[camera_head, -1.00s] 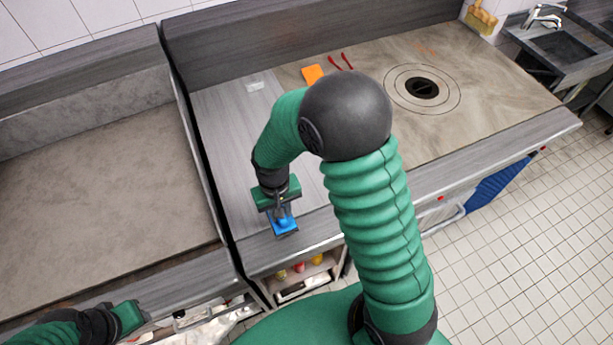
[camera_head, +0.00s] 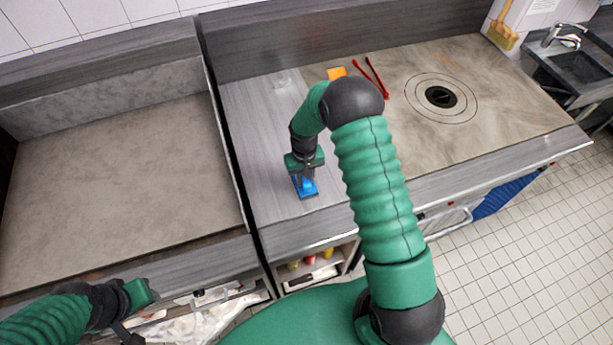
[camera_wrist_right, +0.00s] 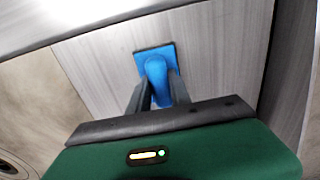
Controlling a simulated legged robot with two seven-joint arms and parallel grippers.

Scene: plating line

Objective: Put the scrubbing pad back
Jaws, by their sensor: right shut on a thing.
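The scrubbing pad (camera_head: 306,190) is a blue rectangular pad with a rounded blue handle on top. It is over the front part of the grey side surface, left of the cooktop. My right gripper (camera_head: 306,178) is shut on its handle from above. In the right wrist view the pad (camera_wrist_right: 141,57) shows beyond the fingertips, with the handle between the two dark fingers (camera_wrist_right: 158,92). I cannot tell whether the pad touches the surface. My left gripper (camera_head: 145,292) is at the lower left, in front of the left counter; its fingers are not clear.
An orange block (camera_head: 337,73) and red tongs (camera_head: 373,80) lie at the back of the cooktop (camera_head: 500,95). Bottles sit on a shelf below (camera_head: 312,259). The left griddle (camera_head: 120,165) is clear.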

